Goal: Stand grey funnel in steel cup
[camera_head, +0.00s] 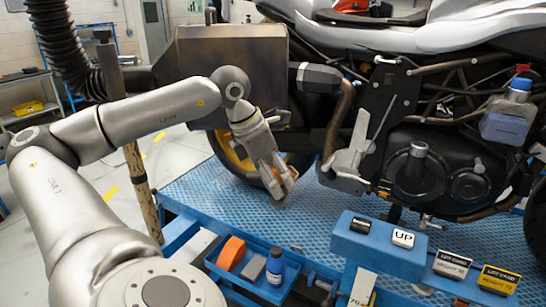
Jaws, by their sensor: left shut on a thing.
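My left gripper (280,186) hangs with its fingers pointing down, above the blue textured platform and left of the motorcycle's engine. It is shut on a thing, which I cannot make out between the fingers. I cannot pick out the grey funnel or the steel cup for certain anywhere in this view. My right gripper is not in view.
The motorcycle (425,185) stands on the blue platform (215,200).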

